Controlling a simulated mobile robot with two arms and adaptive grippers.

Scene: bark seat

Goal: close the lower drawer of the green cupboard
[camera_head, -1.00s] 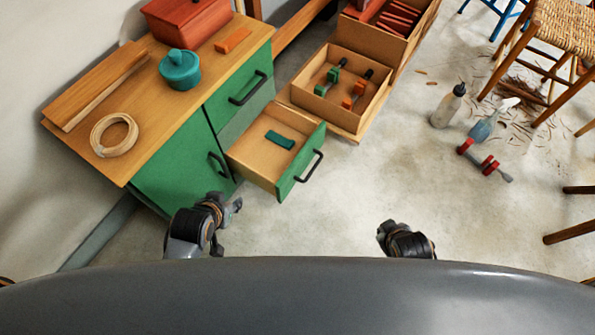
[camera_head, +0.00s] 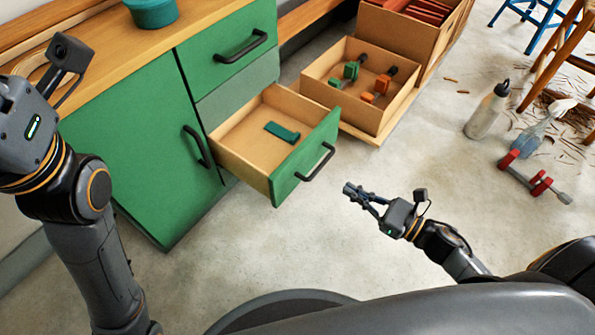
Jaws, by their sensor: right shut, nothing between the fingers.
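The green cupboard (camera_head: 140,150) stands at the left with a wooden top. Its lower drawer (camera_head: 306,158) is pulled well out, with a green front and a black bar handle (camera_head: 316,162). A dark green block (camera_head: 282,132) lies inside it. The upper drawer (camera_head: 228,47) is shut. My right gripper (camera_head: 350,190) is shut and empty, just right of and below the drawer front, apart from the handle. My left arm rises at the left edge of the view; its fingers are out of the picture.
A cardboard box with clamps (camera_head: 322,92) sits on a low board right of the drawer. A bottle (camera_head: 487,112), a spray bottle (camera_head: 545,127) and a red clamp (camera_head: 535,178) stand or lie on the floor at right. The floor before the drawer is clear.

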